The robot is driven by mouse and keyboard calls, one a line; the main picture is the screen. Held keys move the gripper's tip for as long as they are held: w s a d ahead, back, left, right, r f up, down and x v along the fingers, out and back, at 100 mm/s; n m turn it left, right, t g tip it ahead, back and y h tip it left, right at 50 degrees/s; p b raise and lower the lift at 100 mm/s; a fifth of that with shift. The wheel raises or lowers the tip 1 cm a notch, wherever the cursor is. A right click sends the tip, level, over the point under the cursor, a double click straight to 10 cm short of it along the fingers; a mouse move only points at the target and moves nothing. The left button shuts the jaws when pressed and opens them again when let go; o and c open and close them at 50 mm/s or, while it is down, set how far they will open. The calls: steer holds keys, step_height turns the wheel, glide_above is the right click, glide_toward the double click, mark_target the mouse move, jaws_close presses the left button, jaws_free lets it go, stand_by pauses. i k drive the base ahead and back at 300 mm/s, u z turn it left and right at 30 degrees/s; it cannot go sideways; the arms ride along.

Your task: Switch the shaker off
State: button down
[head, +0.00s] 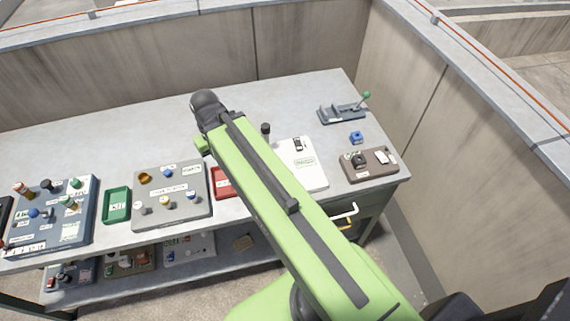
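No label that I can read names the shaker, so I cannot tell which device it is. A white panel (313,179) on the bench carries a small black-and-white switch (298,144) and a label with green print. My arm covers its left part. A brown box (381,169) to its right has a black round knob (360,159) and a white part on top. My green arm reaches over the bench, ending in a dark rounded joint. My gripper does not show; the arm seems to hide it.
A grey lever device (342,114) with a green knob and a small blue object (356,138) stand at right. Left are a grey panel (184,212), a green tray (116,206) and a blue-grey panel (52,236). A red tray (221,181) is partly hidden. The bench's back is clear.

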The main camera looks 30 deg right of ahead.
mark_target(297, 141)
steer(key=z, duration=0.9)
steer(key=k, duration=0.6)
steer(key=u, duration=1.65)
steer(key=i, duration=0.55)
steer(key=z, duration=0.15)
